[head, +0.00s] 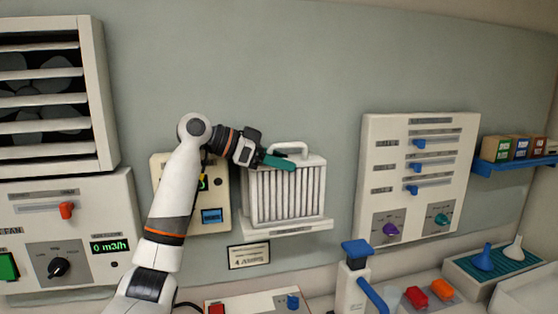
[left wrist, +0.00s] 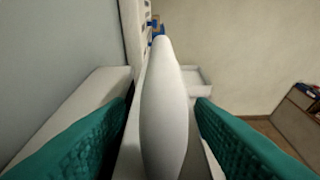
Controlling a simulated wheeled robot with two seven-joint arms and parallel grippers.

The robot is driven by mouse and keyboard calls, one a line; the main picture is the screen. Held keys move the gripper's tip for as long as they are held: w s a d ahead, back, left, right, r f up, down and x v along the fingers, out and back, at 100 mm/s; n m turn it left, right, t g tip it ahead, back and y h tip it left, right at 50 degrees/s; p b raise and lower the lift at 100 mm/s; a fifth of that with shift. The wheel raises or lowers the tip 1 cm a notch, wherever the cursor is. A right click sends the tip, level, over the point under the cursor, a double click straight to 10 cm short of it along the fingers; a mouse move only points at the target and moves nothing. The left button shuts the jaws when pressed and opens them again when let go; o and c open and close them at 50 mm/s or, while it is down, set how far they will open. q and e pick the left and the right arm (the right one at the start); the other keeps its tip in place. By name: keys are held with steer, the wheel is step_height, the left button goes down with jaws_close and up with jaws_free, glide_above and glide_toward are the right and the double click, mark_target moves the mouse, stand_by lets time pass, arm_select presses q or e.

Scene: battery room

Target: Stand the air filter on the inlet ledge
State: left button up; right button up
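The air filter (head: 286,195), a white pleated box with a handle (head: 289,146) on top, stands upright on a white wall ledge (head: 288,230). I cannot tell from a label whether this is the inlet ledge. My left gripper (head: 279,162) reaches in from the left at the top of the filter, by the handle. In the left wrist view its green fingers (left wrist: 160,125) lie on either side of the white handle (left wrist: 164,105), with narrow gaps. The gripper is open around the handle. My right gripper is not in view.
A slatted fan housing (head: 102,95) and a control panel (head: 120,215) are at the left. A slider panel (head: 418,125) is right of the filter. A blue shelf (head: 512,165) holds small boxes. A blue-topped dispenser (head: 352,285) stands below. The wall above the filter is bare.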

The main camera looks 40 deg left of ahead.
arm_select(q)
steer(key=shift+r, duration=0.1)
steer(key=b+v, duration=0.3)
steer(key=v, duration=0.9)
steer(key=shift+s+d+r, duration=0.1)
steer(key=shift+r, duration=0.05)
